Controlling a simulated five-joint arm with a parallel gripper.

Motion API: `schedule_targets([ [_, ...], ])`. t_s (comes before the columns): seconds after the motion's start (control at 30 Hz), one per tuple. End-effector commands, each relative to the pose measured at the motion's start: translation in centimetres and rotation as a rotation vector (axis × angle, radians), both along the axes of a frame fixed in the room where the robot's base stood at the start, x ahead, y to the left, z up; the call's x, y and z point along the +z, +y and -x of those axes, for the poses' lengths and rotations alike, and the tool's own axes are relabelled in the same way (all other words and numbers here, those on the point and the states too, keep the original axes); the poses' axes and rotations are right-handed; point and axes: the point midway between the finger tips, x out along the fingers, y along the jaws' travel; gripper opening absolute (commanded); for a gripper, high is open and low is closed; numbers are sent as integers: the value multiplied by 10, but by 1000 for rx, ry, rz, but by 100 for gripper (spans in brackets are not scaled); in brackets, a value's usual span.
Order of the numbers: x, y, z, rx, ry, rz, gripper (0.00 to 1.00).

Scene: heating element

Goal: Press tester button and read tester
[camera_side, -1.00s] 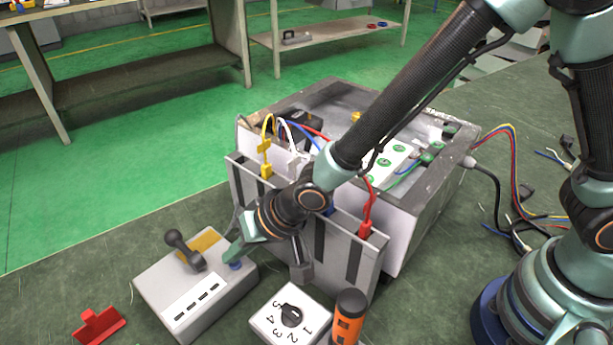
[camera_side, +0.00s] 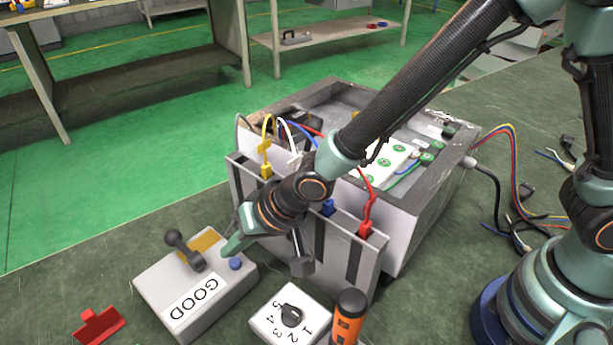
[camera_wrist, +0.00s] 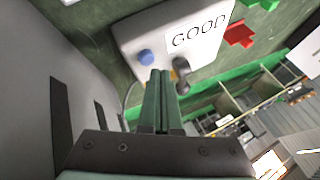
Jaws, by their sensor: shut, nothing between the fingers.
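The tester (camera_side: 178,313) is a grey box at the lower left with a dark lever (camera_side: 186,250) on top. Its white display (camera_side: 194,303) reads "GOOD"; the word also shows in the wrist view (camera_wrist: 196,36). The blue tester button (camera_side: 235,264) is uncovered beside my gripper (camera_side: 228,251). My gripper is shut and empty, its fingertips just behind the button and apart from it in the side view. In the wrist view my shut gripper (camera_wrist: 158,74) points toward the tester, and the blue button (camera_wrist: 146,57) is just left of the fingertips.
A grey heating unit (camera_side: 420,195) with yellow, white, blue and red plugs stands behind my gripper. A numbered dial box (camera_side: 272,327), an orange-black tool (camera_side: 347,322) and a red part (camera_side: 99,326) are at the front. Open bench lies left of the tester.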

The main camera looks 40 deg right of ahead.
Motion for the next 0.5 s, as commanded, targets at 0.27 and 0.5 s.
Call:
schedule_targets([
  [0.27, 9, 1, -1, 0, -3, -3, 0],
  [0.5, 31, 1, -1, 0, -3, -3, 0],
])
